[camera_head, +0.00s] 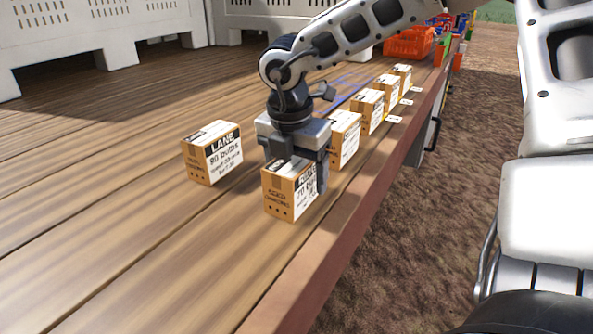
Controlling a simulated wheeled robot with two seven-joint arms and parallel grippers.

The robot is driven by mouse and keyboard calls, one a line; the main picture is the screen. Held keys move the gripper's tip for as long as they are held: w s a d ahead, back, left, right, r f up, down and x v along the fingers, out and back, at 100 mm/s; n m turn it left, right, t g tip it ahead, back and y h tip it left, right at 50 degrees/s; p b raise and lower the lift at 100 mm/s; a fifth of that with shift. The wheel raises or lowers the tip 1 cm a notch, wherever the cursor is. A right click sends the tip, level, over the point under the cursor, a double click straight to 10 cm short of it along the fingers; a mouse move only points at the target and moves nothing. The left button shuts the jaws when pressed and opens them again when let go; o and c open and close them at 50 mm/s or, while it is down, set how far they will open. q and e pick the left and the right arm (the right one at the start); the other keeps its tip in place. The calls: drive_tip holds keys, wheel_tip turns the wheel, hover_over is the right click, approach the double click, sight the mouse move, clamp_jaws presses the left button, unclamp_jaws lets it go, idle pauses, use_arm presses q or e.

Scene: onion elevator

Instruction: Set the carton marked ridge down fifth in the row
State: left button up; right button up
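The carton marked ridge (288,196) is a brown box with a white label reading "70 bulbs"; its top name is partly hidden by my gripper. My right gripper (301,168) comes down over it, one finger along its right side and the other mostly hidden. It looks closed on the carton. The carton is upright, at or just above the planks; I cannot tell whether it touches. Behind it a row of cartons runs away along the table edge: the nearest (344,140), then others (367,109), (386,89) and (402,74). My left gripper is out of view.
A carton marked LANE (213,154) stands apart on the wooden table (130,240), left of the ridge carton. Small white tags (394,119) lie by the row. White crates (70,40) stand at the back. An orange basket (408,43) is at the far end. The front-left planks are clear.

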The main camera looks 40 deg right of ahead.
drive_tip(key=r, duration=0.4)
drive_tip(key=a+r, duration=0.1)
drive_tip(key=r, duration=0.7)
drive_tip(key=shift+s+a+r+b, duration=0.1)
drive_tip(key=shift+s+a+b, duration=0.15)
drive_tip(key=shift+a+b, duration=0.15)
